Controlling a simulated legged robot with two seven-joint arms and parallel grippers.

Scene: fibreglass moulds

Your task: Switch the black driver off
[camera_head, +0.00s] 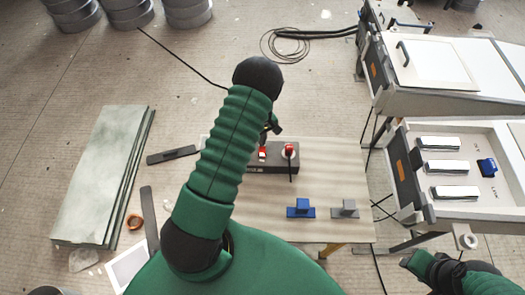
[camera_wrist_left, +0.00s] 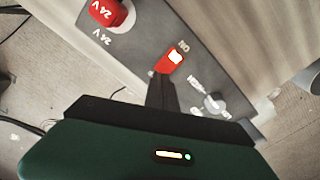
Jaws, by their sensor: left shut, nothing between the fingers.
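The black driver (camera_head: 272,168) is a dark box on the table, partly hidden behind my left arm in the head view. In the left wrist view its dark panel (camera_wrist_left: 150,45) carries a red rocker switch (camera_wrist_left: 170,62) with a white patch, lettering that looks like "ON", a red 24 V plug (camera_wrist_left: 107,12) and a grey knob (camera_wrist_left: 212,103). My left gripper (camera_wrist_left: 161,80) is shut and empty, its fingertips right at the switch's lower edge; I cannot tell whether they touch. My right gripper (camera_head: 422,263) is at the lower right, its fingers unclear.
The pale table (camera_head: 335,180) also holds a blue block (camera_head: 301,209) and a grey block (camera_head: 345,209). A cable hangs from the plug. A white tray bench (camera_head: 465,215) stands at right. Greenish sheets (camera_head: 100,180) lie at left on the floor.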

